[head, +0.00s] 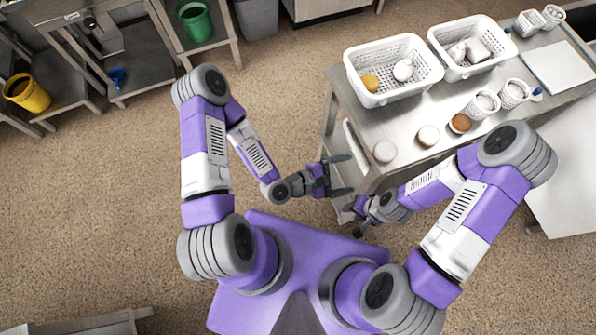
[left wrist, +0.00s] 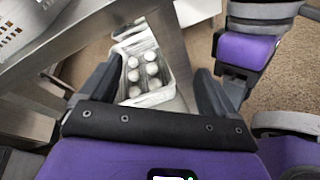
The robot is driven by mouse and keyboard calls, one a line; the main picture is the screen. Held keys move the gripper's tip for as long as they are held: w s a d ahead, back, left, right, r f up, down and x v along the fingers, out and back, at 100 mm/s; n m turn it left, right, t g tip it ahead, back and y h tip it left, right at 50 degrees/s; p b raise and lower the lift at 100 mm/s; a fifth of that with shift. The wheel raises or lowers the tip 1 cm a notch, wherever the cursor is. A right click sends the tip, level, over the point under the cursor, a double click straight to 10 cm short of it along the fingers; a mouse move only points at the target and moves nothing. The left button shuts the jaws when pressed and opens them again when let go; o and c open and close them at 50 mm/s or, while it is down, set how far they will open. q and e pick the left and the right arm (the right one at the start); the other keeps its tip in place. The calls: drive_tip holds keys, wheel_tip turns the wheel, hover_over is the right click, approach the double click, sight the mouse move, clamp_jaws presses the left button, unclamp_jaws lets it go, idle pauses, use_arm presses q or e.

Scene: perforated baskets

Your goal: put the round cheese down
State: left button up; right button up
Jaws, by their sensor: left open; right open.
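Two pale round pieces, one at the table's front corner (head: 384,151) and one to its right (head: 428,135), lie on the metal table; I cannot tell which is the round cheese. A browner round piece (head: 460,123) sits further right. My left gripper (head: 345,175) is open and empty, in front of the table's left corner; its open fingers also show in the left wrist view (left wrist: 152,88). My right gripper (head: 353,219) is open, lower in the head view, with its arm reaching in over the table's front edge. Neither gripper touches a round piece.
One white perforated basket (head: 385,98) holds a yellow item and a white item; another (head: 462,73) beside it holds white items. White perforated cups (head: 514,94) stand at right. In the left wrist view, a bin (left wrist: 157,97) with several white-topped items stands below.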

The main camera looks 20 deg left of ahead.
use_arm(q)
drive_tip(key=s+a+f+m+g+y, duration=0.3)
drive_tip(key=a+f+m+y, duration=0.1)
drive_tip(key=m, duration=0.4)
drive_tip(key=s+a+f+m+g+y, duration=0.3)
drive_tip(key=a+f+m+g+y, duration=0.1)
drive_tip(key=a+f+m, duration=0.3)
drive_tip(key=shift+s+a+m+g, duration=0.3)
drive_tip(key=shift+s+a+m, duration=0.1)
drive_tip(key=shift+a, duration=0.35)
